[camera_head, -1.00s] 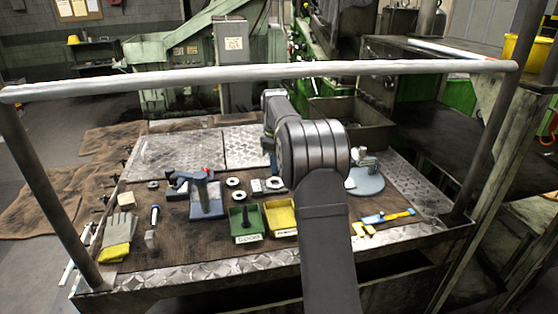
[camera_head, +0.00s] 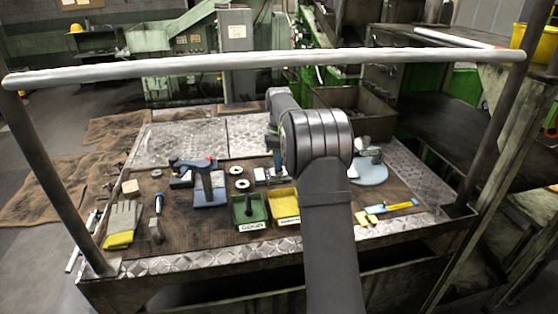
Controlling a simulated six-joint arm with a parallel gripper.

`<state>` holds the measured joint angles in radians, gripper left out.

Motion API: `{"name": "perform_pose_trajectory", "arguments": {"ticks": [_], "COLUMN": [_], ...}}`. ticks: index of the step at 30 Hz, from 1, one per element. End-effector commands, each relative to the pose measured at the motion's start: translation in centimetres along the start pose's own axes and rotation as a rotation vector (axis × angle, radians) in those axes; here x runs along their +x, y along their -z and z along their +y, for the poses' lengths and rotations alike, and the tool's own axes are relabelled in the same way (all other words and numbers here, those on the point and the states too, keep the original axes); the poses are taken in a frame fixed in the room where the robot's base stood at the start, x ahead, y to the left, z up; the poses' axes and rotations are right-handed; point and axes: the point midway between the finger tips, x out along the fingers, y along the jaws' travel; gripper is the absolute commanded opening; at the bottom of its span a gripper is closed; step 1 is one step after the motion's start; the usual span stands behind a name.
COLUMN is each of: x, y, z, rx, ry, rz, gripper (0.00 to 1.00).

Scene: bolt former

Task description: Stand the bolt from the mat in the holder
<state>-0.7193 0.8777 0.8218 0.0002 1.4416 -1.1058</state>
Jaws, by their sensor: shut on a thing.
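My gripper (camera_head: 277,160) points down over the back middle of the bench, largely hidden behind my own arm. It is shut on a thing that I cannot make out. A small upright bolt-like piece with a blue part (camera_head: 159,203) stands on the brown mat (camera_head: 180,232) at the left, apart from my gripper. A dark upright piece (camera_head: 248,205) stands in the green tray (camera_head: 240,222) marked GOOD. A grey metal block (camera_head: 264,176) lies just left of my gripper; I cannot tell whether it is the holder.
A stand with a blue base (camera_head: 210,196), a yellow tray (camera_head: 285,208), rings (camera_head: 242,184) and a round plate (camera_head: 372,174) surround the arm. Gloves (camera_head: 122,222) lie at left, a blue and yellow tool (camera_head: 390,208) at right. A rail (camera_head: 250,62) crosses above the bench.

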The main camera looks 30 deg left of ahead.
Motion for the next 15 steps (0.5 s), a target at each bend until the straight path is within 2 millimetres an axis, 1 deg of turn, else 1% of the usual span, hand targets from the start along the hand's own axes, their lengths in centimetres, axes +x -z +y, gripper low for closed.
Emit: {"name": "perform_pose_trajectory", "arguments": {"ticks": [15], "x": [0.69], "y": [-0.01], "z": [-0.01], "rx": [0.000], "ry": [0.001], "rz": [0.000], "gripper": [0.00]}}
